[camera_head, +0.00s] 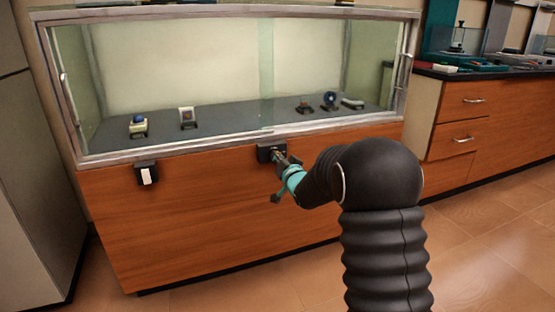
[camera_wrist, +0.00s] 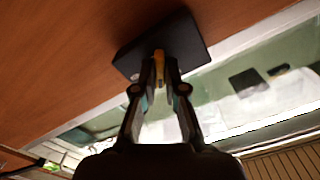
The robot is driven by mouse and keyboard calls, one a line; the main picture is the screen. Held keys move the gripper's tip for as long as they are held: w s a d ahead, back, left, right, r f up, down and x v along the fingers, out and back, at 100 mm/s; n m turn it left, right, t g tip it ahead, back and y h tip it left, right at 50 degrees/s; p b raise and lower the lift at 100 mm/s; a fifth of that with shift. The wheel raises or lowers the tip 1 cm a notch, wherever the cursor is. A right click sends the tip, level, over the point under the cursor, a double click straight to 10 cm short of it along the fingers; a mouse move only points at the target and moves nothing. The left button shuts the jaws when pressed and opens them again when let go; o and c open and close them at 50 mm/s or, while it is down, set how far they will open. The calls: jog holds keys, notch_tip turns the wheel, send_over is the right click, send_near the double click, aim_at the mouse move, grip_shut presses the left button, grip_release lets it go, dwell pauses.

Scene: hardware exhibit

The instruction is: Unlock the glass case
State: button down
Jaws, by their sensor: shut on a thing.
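The glass case (camera_head: 175,60) stands on a wood-panelled base, with a metal frame and sliding-looking glass panes. A small black lock box (camera_head: 265,152) is fixed at the top of the wood front, just under the frame; it also shows in the wrist view (camera_wrist: 185,42). My gripper (camera_head: 281,160) is at this box. In the wrist view my gripper (camera_wrist: 160,76) is shut on a small brass-yellow key (camera_wrist: 159,62), whose far end meets the box face. I cannot tell how deep the key sits or whether it is turned.
A second black box (camera_head: 146,173) with a white front is on the panel at left. Several small exhibits, such as a white one (camera_head: 187,117), lie inside the case. A drawer counter (camera_head: 465,115) stands at right and a grey cabinet (camera_head: 30,160) at left.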

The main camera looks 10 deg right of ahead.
jog(key=m+p, duration=0.2)
jog(key=m, duration=0.9)
jog(key=shift+d+f+m, duration=0.1)
jog(key=shift+f+m, duration=0.05)
jog(key=shift+m, duration=0.25)
dwell(0.3)
jog(key=c, duration=1.2)
grip_release()
jog(key=shift+c, duration=0.2)
jog(key=v, duration=1.2)
